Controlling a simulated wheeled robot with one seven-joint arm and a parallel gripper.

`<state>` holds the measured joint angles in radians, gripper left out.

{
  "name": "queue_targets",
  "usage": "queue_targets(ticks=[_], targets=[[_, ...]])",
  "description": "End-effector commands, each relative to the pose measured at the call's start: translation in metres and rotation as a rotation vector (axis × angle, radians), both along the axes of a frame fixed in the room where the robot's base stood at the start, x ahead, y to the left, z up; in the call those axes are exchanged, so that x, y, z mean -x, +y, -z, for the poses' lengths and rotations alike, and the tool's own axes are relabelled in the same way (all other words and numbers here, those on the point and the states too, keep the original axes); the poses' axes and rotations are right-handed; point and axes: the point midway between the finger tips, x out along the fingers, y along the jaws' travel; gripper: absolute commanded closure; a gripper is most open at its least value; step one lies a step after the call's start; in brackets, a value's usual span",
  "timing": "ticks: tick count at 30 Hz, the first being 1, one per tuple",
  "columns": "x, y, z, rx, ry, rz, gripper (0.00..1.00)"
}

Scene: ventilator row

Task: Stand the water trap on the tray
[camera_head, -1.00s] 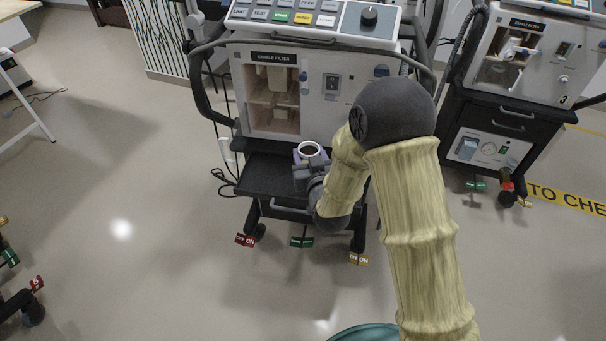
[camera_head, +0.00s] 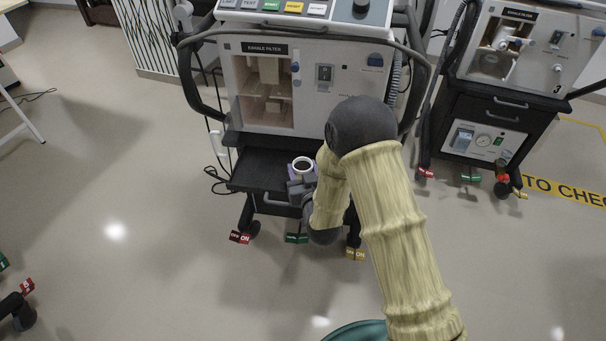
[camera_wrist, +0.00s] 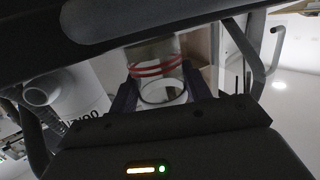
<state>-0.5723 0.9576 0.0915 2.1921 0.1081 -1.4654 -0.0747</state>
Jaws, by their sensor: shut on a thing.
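The water trap (camera_wrist: 156,55) is a clear cylinder with red bands, held between the two fingers of my gripper (camera_wrist: 163,92) in the wrist view. In the head view its pale round rim (camera_head: 303,160) with a dark inside shows above my gripper (camera_head: 302,182), and it looks upright. My gripper is shut on it. The tray (camera_head: 252,168) is the dark shelf at the front of the middle ventilator. The trap is over the tray's right part. Its bottom is hidden by my gripper, so I cannot tell whether it touches the tray.
The ventilator (camera_head: 345,95) rises behind the tray, with an open filter bay (camera_head: 265,90). A bar handle (camera_head: 275,201) runs along the cart's front. A second ventilator (camera_head: 520,50) stands to the right.

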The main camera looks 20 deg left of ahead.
Motion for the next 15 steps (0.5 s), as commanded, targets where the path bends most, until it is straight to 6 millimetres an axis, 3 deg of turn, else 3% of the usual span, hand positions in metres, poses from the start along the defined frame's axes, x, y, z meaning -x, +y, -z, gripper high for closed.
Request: queue_targets(ticks=[3, 15], targets=[[0.0001, 0.0002, 0.0135, -0.001, -0.001, 0.000, 0.75], [-0.0002, 0.0000, 0.0170, -0.001, -0.002, 0.000, 0.75]])
